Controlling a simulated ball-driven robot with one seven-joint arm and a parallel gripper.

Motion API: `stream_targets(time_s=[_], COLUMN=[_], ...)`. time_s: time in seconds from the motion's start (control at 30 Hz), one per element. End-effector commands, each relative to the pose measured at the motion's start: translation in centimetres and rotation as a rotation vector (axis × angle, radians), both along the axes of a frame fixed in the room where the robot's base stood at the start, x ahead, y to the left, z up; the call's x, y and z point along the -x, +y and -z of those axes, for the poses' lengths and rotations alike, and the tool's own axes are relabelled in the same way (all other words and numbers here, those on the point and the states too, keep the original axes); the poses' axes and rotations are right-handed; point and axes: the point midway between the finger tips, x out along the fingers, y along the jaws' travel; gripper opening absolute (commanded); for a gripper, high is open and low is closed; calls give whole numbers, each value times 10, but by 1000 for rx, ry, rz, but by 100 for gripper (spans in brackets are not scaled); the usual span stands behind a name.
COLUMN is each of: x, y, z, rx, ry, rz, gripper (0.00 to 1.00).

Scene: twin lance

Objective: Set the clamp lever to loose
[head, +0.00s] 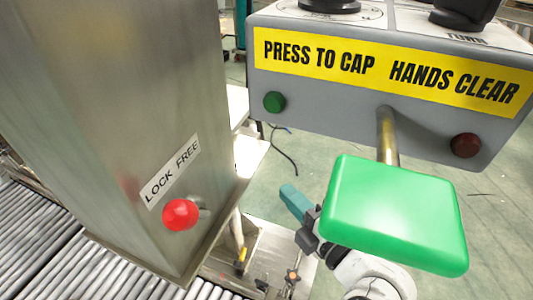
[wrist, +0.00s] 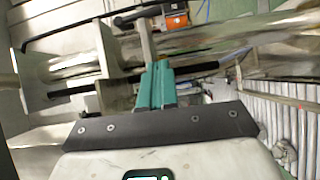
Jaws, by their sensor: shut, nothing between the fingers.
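No lever marked loose can be read in either view, so I cannot tell for sure which part is the clamp lever. In the wrist view a pale upright bar (wrist: 147,42) stands just beyond my fingertips, beside a small orange block (wrist: 175,20). My gripper (wrist: 156,72) has its teal fingers together and empty. In the head view my gripper (head: 291,196) is left of the green pad, pointing up and left, apart from the steel column. I cannot tell whether the fingertips touch the bar.
A steel column (head: 110,110) carries a red knob (head: 180,215) under a LOCK FREE label (head: 172,171). A grey control box (head: 350,105) hangs at upper right. A green pad (head: 395,213) on a brass stem covers part of my arm. Rollers (head: 35,240) lie at lower left.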

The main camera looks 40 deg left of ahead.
Motion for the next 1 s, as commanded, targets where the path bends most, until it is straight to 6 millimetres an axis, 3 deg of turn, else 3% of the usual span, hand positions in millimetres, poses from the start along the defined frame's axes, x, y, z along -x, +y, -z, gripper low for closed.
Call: stream_targets(time_s=[0.57,0.73,1.0], x=[-34,-56,-69], y=[96,102,108], z=[0,1,1], rx=[-3,-3,-1], ry=[1,2,1], rz=[-3,1,0], gripper=[0,0,0])
